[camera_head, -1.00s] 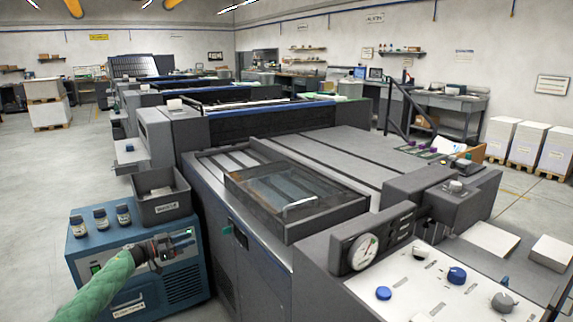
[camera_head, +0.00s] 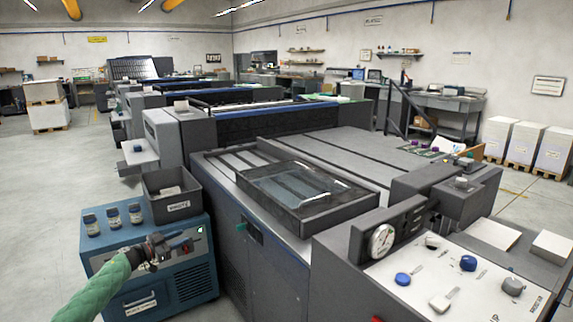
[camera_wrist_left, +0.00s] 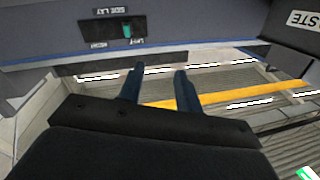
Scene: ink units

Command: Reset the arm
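My left arm, in a green sleeve, comes in from the lower left in the head view. My left gripper (camera_head: 190,240) is above the front of the blue cabinet (camera_head: 138,302), below the grey waste bin. In the left wrist view its two dark fingers (camera_wrist_left: 159,88) are apart with nothing between them. A panel with a small green switch (camera_wrist_left: 127,31) lies beyond the fingertips; this green switch also shows on the press side in the head view (camera_head: 241,226). My right gripper is in neither view.
Several small bottles (camera_head: 113,217) stand on the blue cabinet beside the grey bin (camera_head: 176,207). The large press (camera_head: 265,275) with its knob panel (camera_head: 440,291) fills the middle and right. Open floor (camera_head: 50,190) lies to the left.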

